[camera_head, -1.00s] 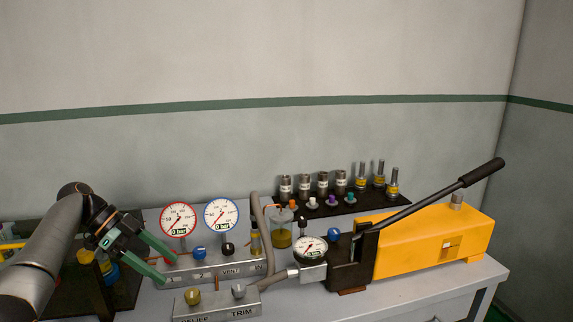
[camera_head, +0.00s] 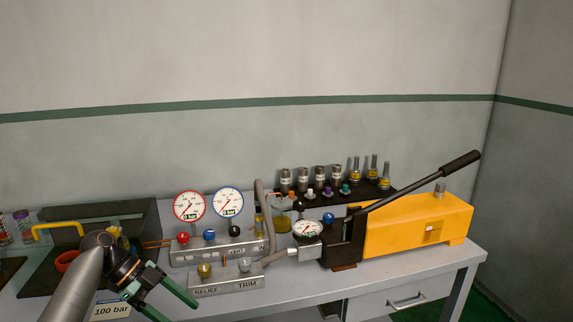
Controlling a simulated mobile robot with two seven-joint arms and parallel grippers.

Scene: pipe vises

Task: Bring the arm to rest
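My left gripper (camera_head: 174,306) has green fingers spread apart, with nothing between them. It is at the lower left, in front of the bench's valve blocks and left of the RELIEF/TRIM block (camera_head: 226,284). My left arm comes in from the bottom left and hides part of the bench behind it. My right gripper is not in view.
A gauge manifold (camera_head: 220,250) with red and blue dial gauges stands behind the block. A yellow hand pump (camera_head: 415,230) with a long black lever (camera_head: 420,185) is on the right. A black rack (camera_head: 365,195) holds several fittings. A dark box (camera_head: 130,220) is at left.

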